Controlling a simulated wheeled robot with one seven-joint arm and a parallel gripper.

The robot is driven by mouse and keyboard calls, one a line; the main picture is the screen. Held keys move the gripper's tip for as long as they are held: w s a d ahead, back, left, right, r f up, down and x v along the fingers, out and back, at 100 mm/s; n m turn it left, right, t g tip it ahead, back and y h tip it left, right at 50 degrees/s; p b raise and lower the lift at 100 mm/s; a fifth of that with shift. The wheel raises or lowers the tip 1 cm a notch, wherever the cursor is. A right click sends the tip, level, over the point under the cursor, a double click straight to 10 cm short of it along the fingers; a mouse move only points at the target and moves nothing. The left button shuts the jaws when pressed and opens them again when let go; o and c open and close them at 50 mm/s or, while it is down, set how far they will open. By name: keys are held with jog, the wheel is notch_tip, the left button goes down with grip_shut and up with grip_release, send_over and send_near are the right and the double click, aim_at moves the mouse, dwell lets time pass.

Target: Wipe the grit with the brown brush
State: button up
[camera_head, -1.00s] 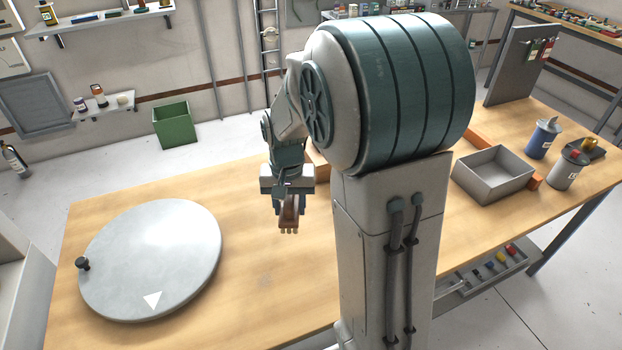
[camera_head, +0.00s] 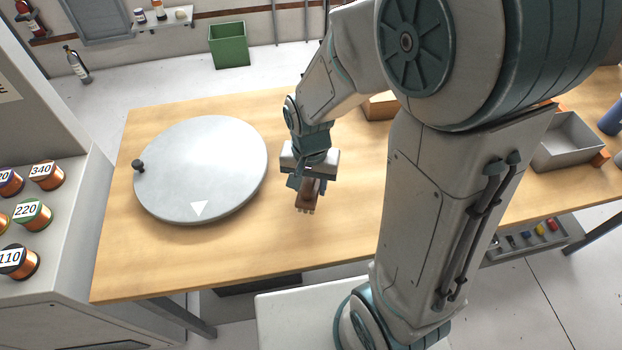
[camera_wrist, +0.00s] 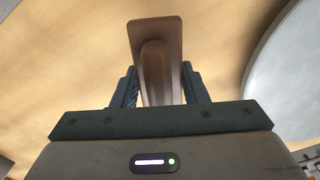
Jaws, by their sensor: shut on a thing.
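My gripper (camera_head: 309,184) is shut on the brown brush (camera_head: 306,202) and holds it above the wooden table, to the right of the round grey disc. In the wrist view the brush (camera_wrist: 155,30) sits between the two dark fingers, its flat brown back towards the camera. Short pale bristles show at its lower end in the head view. No grit can be made out in either view.
The large round disc (camera_head: 190,180), with a black knob and a white triangle, lies on the table (camera_head: 260,245). A grey open box (camera_head: 570,142) stands at the right, partly behind my arm. A cabinet with labelled spools (camera_head: 32,214) stands at the left.

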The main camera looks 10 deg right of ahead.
aim_at(293, 207)
notch_tip(293, 207, down, 4)
jog(key=b, duration=0.3)
jog(key=shift+f, duration=0.15)
jog(key=shift+a+f, duration=0.35)
jog(key=shift+a, duration=0.5)
jog(key=shift+c, duration=0.3)
jog(key=shift+a+f, duration=0.1)
jog(key=shift+a, duration=1.15)
jog(key=shift+d, duration=1.85)
jog(key=r+p, duration=0.1)
jog(key=r, duration=0.1)
jog(key=r+p, duration=0.1)
jog(key=r, duration=0.1)
jog(key=shift+d+p, duration=0.25)
jog(key=shift+p, duration=0.05)
notch_tip(293, 207, up, 4)
jog(key=p, duration=0.3)
jog(key=shift+r+p, duration=0.15)
jog(key=shift+p, duration=0.15)
